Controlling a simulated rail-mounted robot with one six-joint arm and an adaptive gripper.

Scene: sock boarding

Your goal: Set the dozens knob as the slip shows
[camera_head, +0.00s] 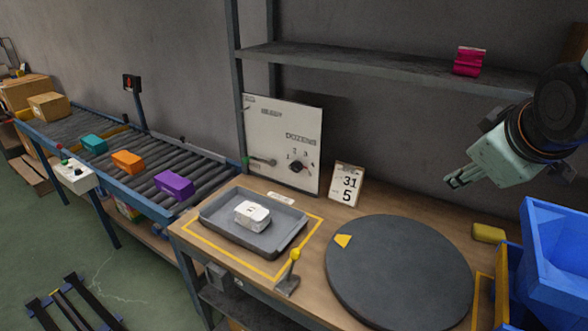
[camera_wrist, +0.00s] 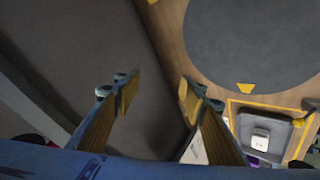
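The dozens knob (camera_head: 298,167) is a dark round knob on a pale upright panel (camera_head: 283,125) at the back of the bench, under the word DOZENS. Small numbers stand around it; its pointer is too small to read surely. A white card (camera_head: 346,184) showing 31 above 5 stands right of the panel. A small pale slip (camera_head: 281,199) lies at the panel's foot, its marks unreadable. My gripper (camera_head: 455,183) hangs at the right, well away from the knob. In the wrist view its fingers (camera_wrist: 158,92) are apart with nothing between them.
A grey tray (camera_head: 222,224) holds a white pack (camera_head: 252,214). A yellow-knobbed lever (camera_head: 293,262) stands beside it. A dark round turntable (camera_head: 400,270) fills the bench's right. Blue bins (camera_head: 555,255) are at far right. A shelf (camera_head: 390,69) runs above. A conveyor (camera_head: 140,155) carries coloured blocks.

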